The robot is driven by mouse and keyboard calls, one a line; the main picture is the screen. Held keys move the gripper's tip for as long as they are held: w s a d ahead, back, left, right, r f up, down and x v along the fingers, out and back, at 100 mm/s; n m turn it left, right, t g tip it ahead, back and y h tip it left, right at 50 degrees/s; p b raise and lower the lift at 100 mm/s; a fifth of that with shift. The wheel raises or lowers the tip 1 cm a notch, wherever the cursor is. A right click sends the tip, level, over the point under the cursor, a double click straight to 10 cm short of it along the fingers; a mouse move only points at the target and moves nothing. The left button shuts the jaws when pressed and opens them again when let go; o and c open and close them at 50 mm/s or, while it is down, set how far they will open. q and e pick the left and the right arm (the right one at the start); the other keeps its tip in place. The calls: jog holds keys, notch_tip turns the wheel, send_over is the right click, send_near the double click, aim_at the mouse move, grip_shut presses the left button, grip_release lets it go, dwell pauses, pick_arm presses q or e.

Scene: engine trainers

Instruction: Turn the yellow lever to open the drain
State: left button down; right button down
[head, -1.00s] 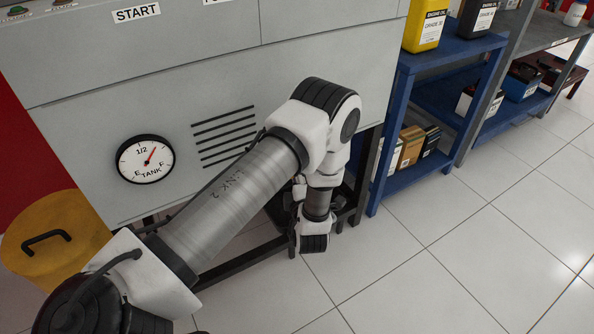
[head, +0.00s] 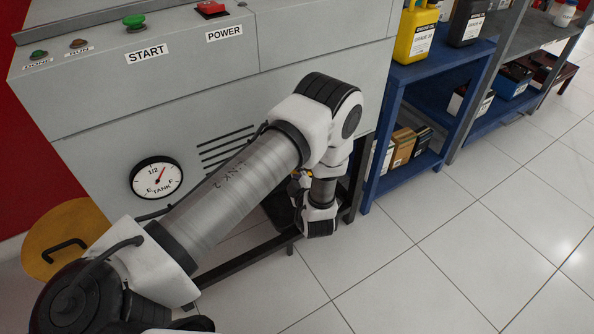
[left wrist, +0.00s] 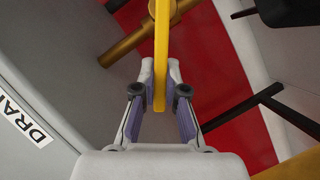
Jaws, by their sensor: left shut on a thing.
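The yellow lever (left wrist: 161,45) shows in the left wrist view as a long upright bar, running from the top edge down between my fingers. My left gripper (left wrist: 160,82) is shut on the lever, one finger on each side near its lower end. A brass pipe (left wrist: 128,48) lies behind the lever. In the head view my left arm reaches down beside the grey cabinet, and its links hide the gripper's fingers and most of the lever area. My right gripper is in neither view.
The grey cabinet (head: 110,110) carries a tank gauge (head: 156,177) and START and POWER buttons. A partly cut-off DRAIN label (left wrist: 25,122) is left of my gripper. A blue shelf (head: 372,125) stands to the right. The tiled floor (head: 440,250) in front is clear.

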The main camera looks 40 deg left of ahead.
pick_arm(q)
jog(key=c, duration=1.2)
grip_release()
jog(key=shift+d, duration=0.1)
jog(key=v, duration=1.1)
jog(key=shift+s+d, duration=0.25)
jog(key=shift+s, duration=0.05)
